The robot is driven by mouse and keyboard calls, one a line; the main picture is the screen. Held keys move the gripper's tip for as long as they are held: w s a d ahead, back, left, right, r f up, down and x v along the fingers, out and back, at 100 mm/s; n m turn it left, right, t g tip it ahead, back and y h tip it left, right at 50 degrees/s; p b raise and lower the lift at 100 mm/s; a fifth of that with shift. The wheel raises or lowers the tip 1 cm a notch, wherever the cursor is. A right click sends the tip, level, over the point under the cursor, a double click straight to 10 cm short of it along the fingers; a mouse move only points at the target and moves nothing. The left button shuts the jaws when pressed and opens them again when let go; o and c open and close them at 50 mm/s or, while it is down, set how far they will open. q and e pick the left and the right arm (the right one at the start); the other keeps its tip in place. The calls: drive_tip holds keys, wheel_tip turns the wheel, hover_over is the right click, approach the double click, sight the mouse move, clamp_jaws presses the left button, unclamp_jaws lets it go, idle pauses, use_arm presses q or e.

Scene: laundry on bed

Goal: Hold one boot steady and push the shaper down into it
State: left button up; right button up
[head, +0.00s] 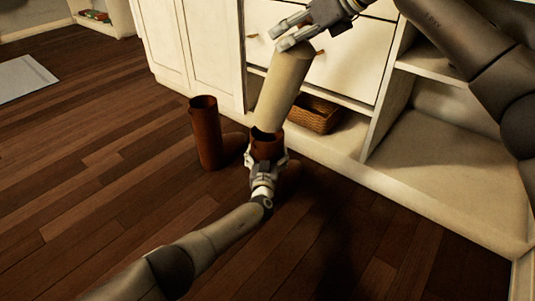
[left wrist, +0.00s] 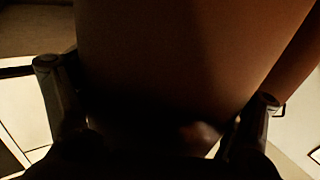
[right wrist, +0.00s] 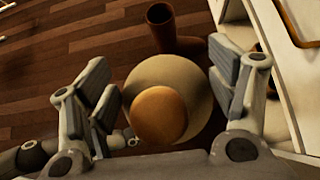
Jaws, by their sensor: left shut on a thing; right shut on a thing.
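A brown boot (head: 267,146) stands on the floor in front of the cabinet. My left gripper (head: 265,166) is shut around its shaft; in the left wrist view the boot (left wrist: 190,50) fills the space between the fingers. A long cream shaper (head: 283,88) stands tilted above this boot, its lower end at the boot's opening; how far inside it is cannot be told. My right gripper (head: 290,32) is at the shaper's top end. In the right wrist view the shaper's round cream top with an orange knob (right wrist: 159,115) lies between the fingers. A second brown boot (head: 206,135) stands upright to the left, empty-looking.
A white cabinet (head: 200,45) with drawers and open shelves stands close behind the boots. A wicker basket (head: 314,114) sits in its low compartment. A pale mat (head: 20,78) lies at far left. The wooden floor (head: 90,190) to the left is clear.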

drive_tip(key=shift+f, duration=1.55)
drive_tip(key=o, duration=1.4)
drive_tip(key=shift+r, duration=0.1)
drive_tip(key=v, duration=1.2)
